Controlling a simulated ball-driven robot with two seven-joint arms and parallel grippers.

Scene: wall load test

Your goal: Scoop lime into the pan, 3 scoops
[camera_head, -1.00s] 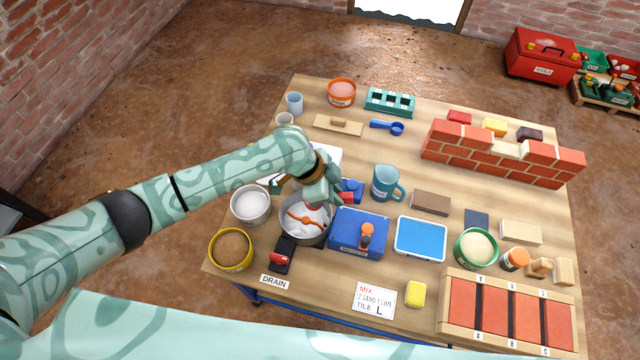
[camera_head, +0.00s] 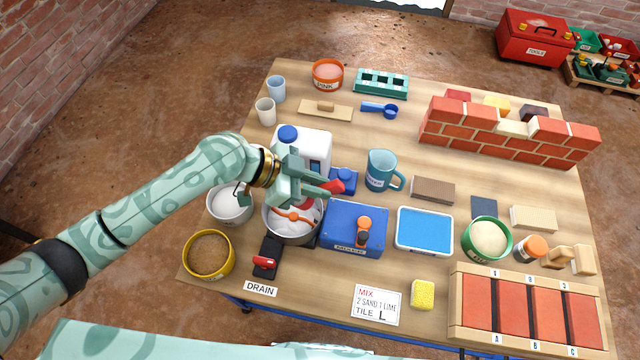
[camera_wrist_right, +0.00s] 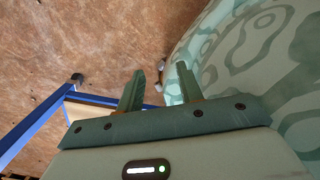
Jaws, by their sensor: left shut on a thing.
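The metal pan (camera_head: 270,227) stands at the table's left front, with white powder and an orange paddle (camera_head: 294,215) in it. A white-filled bowl (camera_head: 231,219), which looks like the lime, stands at its left. My left gripper (camera_head: 328,188) is over the pan's upper right edge, its fingers pointing right. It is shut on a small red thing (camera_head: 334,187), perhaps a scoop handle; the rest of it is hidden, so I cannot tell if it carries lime. My right gripper (camera_wrist_right: 158,85) shows in the right wrist view, open and empty, away from the table top.
A blue box (camera_head: 352,214) adjoins the pan on the right, and a white jug (camera_head: 316,142) stands behind. A yellow bowl of brown sand (camera_head: 208,276) and a black, red-handled drain piece (camera_head: 265,262) are in front. A blue scoop (camera_head: 380,109) lies at the back.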

